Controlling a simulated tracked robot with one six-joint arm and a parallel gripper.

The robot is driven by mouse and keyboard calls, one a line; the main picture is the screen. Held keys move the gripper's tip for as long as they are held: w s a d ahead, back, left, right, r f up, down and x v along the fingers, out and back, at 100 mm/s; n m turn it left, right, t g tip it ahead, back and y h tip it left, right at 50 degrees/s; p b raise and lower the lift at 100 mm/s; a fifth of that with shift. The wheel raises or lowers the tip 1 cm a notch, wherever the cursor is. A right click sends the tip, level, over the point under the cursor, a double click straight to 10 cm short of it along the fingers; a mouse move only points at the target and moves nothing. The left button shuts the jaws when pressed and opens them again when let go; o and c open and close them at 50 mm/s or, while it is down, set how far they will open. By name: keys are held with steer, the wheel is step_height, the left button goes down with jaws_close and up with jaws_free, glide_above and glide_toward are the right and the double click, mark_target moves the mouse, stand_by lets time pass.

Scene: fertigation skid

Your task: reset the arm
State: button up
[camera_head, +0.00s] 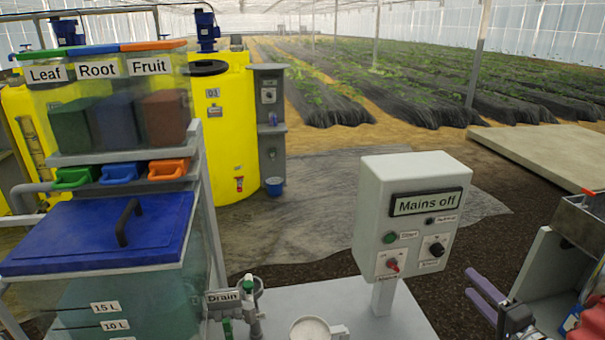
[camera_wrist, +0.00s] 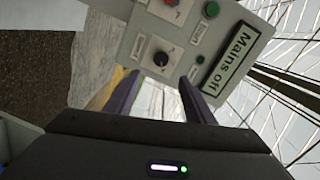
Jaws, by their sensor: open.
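My gripper (camera_head: 470,283) is at the lower right in the head view, to the right of the grey control box (camera_head: 368,215) and apart from it. Its two purple fingers are spread and point left, with nothing between them. In the wrist view the open fingers (camera_wrist: 158,78) point towards the control box (camera_wrist: 142,42), which appears tilted. The box has a "Mains off" display (camera_head: 427,204), a green button (camera_head: 389,238), a red switch (camera_head: 392,264) and a black knob (camera_head: 437,249). The black knob (camera_wrist: 161,58) lies just beyond the fingertips in the wrist view.
A blue-lidded tank (camera_head: 100,235) and a clear bin rack labelled Leaf, Root and Fruit stand at left. A drain valve (camera_head: 249,292) and a round cup (camera_head: 310,329) are at the front. A yellow tank (camera_head: 222,130) stands behind. Open floor (camera_head: 320,180) lies beyond the control box.

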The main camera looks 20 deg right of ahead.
steer(key=s+d+f+n+g+h, duration=0.2)
steer(key=s+d+f+g+h, duration=0.3)
steer(key=s+d+f+g, duration=0.5)
steer(key=a+r+n+y, duration=0.2)
steer(key=a+r+n, duration=0.2)
steer(key=a, duration=1.3)
steer(key=w+a+r+n+g+y, duration=0.1)
steer(key=a+r+n, duration=0.4)
steer(key=a+r, duration=0.5)
steer(key=w+a+r+n+y, duration=0.1)
steer(key=a+r+n+y, duration=0.2)
steer(key=a, duration=2.2)
step_height(320, 180, up, 5)
steer(key=shift+w+a+f+n+g, duration=0.1)
steer(key=shift+w+a+n+g, duration=0.15)
steer(key=shift+n, duration=0.55)
